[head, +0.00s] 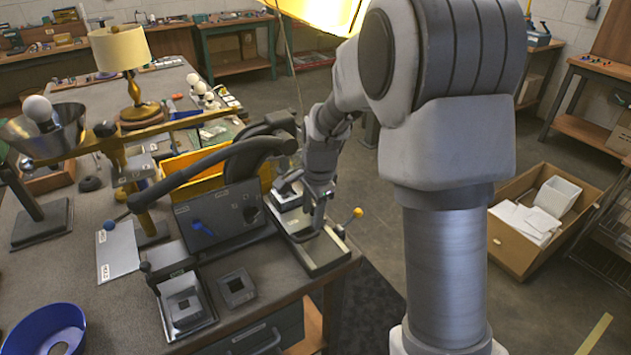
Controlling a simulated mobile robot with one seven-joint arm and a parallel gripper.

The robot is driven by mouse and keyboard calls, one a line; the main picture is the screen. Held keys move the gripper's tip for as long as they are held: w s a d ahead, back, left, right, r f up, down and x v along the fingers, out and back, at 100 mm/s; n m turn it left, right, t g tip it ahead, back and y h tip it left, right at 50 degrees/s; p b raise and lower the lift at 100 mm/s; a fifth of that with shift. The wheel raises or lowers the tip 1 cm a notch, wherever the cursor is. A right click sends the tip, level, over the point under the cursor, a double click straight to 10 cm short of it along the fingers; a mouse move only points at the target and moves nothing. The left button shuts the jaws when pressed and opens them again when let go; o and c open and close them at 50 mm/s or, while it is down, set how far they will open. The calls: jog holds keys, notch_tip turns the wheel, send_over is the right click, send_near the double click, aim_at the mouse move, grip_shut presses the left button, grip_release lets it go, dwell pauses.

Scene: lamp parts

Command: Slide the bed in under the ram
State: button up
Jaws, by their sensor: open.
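The ram itself is hidden behind the plate and lever. My gripper (316,222) is low over the bed, around or beside an upright part on it; I cannot tell whether it touches. It is open, and my own wrist partly covers it. A yellow-knobbed lever (352,220) rises at the bed's right side.
A small block fixture (184,303) and a square frame (237,288) lie in front of the press. A blue bowl (45,332) is at the front left. A lamp (125,60) and a balance-like stand (60,150) are farther back. A cardboard box (515,250) stands on the floor at right.

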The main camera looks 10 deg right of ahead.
notch_tip(320, 180, up, 11)
jog(key=s+p, duration=0.1)
jog(key=shift+s+d+f, duration=0.15)
jog(key=shift+s+d, duration=0.1)
jog(key=shift+s, duration=0.15)
jog(key=s+r+n+t, duration=0.1)
jog(key=s+r+n, duration=0.3)
jog(key=s+n, duration=0.3)
jog(key=s+r+n+t, duration=0.2)
jog(key=s+r+n, duration=0.2)
jog(key=s, duration=1.2)
jog(key=shift+s+d+n+t+h+p, duration=0.25)
jog(key=shift+n+p, duration=0.2)
jog(key=shift+n, duration=1.35)
